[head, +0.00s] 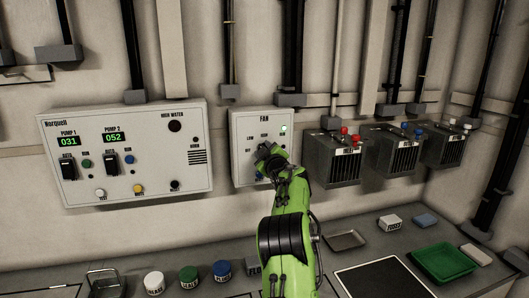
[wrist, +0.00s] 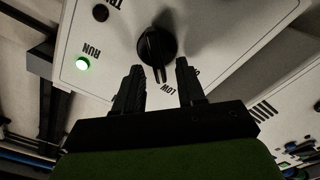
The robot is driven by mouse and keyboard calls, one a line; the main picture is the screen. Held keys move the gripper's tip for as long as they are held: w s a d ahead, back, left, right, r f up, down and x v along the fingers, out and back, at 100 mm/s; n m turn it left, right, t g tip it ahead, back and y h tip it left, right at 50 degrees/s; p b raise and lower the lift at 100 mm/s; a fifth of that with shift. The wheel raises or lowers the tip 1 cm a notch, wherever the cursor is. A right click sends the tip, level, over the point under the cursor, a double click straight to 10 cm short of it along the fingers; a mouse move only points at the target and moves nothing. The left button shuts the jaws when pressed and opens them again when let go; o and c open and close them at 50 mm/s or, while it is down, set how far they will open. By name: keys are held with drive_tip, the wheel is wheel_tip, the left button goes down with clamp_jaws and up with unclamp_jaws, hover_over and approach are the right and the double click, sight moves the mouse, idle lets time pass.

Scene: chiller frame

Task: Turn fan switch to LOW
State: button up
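The fan switch is a black rotary knob (wrist: 157,46) on the white fan box (head: 240,150). In the wrist view, which shows the panel upside down, its pointer end aims down the picture, close to the word LOW and slightly left of it. My gripper (wrist: 160,68) is open, with one finger on each side of the pointer end. I see a gap between each fingertip and the knob. In the head view my gripper (head: 264,153) covers the knob. The green RUN light (wrist: 82,64) is lit.
The Norquell control panel (head: 105,188) is left of the fan box. Several dark grey vented boxes (head: 335,165) hang to the right. Below, the bench holds labelled jars (head: 189,276), a metal tray (head: 345,240) and a green tray (head: 443,262).

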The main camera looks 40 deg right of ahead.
drive_tip(key=b+v, duration=0.3)
drive_tip(key=v, duration=1.2)
drive_tip(key=shift+s+a, duration=0.2)
drive_tip(key=shift+s, duration=0.15)
